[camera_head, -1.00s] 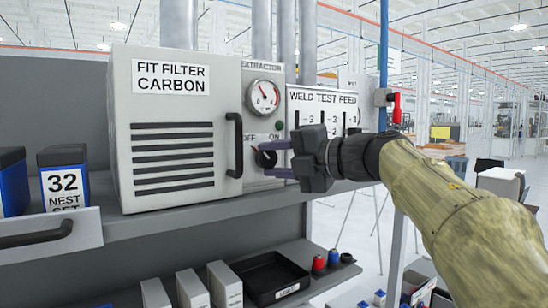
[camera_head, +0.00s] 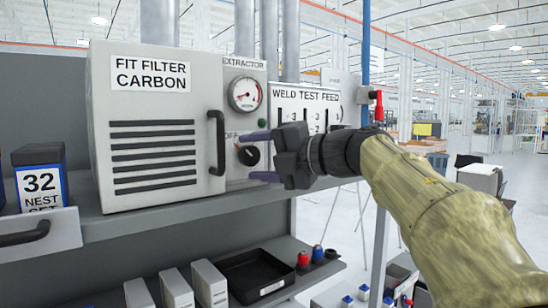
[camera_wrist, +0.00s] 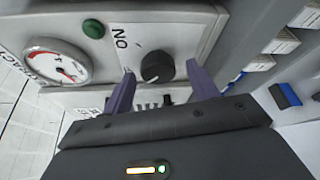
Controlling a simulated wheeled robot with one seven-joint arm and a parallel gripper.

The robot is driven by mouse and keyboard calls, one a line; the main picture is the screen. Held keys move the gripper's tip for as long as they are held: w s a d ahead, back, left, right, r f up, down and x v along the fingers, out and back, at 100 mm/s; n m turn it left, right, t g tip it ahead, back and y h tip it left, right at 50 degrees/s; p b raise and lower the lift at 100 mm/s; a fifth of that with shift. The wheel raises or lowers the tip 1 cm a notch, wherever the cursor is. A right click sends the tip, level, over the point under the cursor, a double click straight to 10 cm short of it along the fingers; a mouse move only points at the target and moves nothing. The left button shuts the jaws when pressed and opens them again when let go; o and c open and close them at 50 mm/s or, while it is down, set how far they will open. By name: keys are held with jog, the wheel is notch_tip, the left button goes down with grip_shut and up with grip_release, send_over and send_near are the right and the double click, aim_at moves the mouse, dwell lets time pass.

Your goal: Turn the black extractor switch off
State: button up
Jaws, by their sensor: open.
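The black extractor switch (camera_head: 249,156) is a round knob on the light grey extractor panel (camera_head: 232,178), below a round gauge (camera_head: 245,93). I cannot tell for certain where the knob points. My gripper (camera_head: 258,157) is open, its purple fingers above and below the knob. In the wrist view (camera_wrist: 160,75) the fingers stand on either side of the knob, with gaps visible.
A black vertical handle (camera_head: 217,142) on the filter box (camera_head: 150,195) is just left of the knob. The weld test feed panel (camera_head: 305,97) is to the right. A green button (camera_wrist: 94,29) sits near the gauge. The shelf (camera_head: 200,212) runs below.

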jog(key=b+v, duration=0.4)
jog(key=v, duration=1.3)
jog(key=shift+s+b, duration=0.2)
jog(key=shift+b, duration=0.1)
jog(key=shift+d, duration=0.1)
